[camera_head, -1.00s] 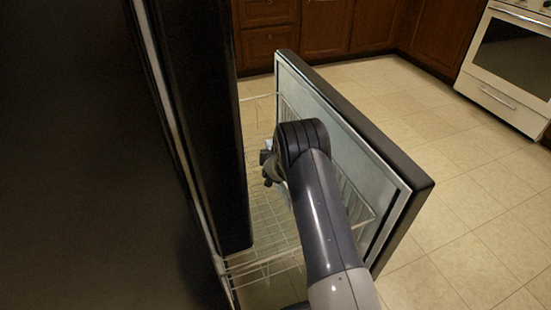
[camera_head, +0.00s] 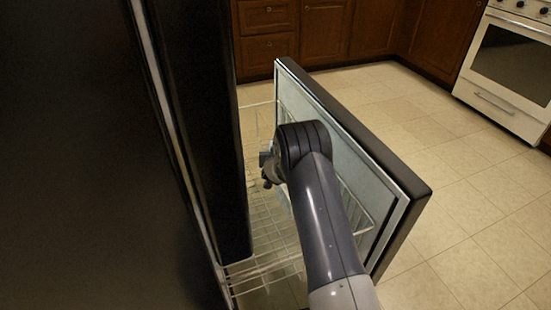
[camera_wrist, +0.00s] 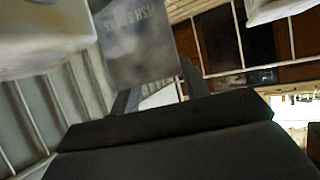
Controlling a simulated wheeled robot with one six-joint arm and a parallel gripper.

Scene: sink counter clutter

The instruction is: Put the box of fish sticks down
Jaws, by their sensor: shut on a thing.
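The box of fish sticks (camera_wrist: 140,42) shows in the wrist view as a grey panel with upside-down lettering. My gripper (camera_wrist: 158,90) is shut on it, with a dark finger at each side of its lower part. In the head view my gripper (camera_head: 267,168) is over the wire basket (camera_head: 262,215) of the open freezer, beside the inner face of the door (camera_head: 345,145). There my arm mostly hides the box. I cannot tell whether the box touches the basket.
The black refrigerator body (camera_head: 100,160) fills the left side. The freezer door's dark edge (camera_head: 350,120) stands close to the right of my arm. The tiled floor (camera_head: 470,180) beyond is clear. Brown cabinets (camera_head: 325,28) and a white oven (camera_head: 510,65) stand at the back.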

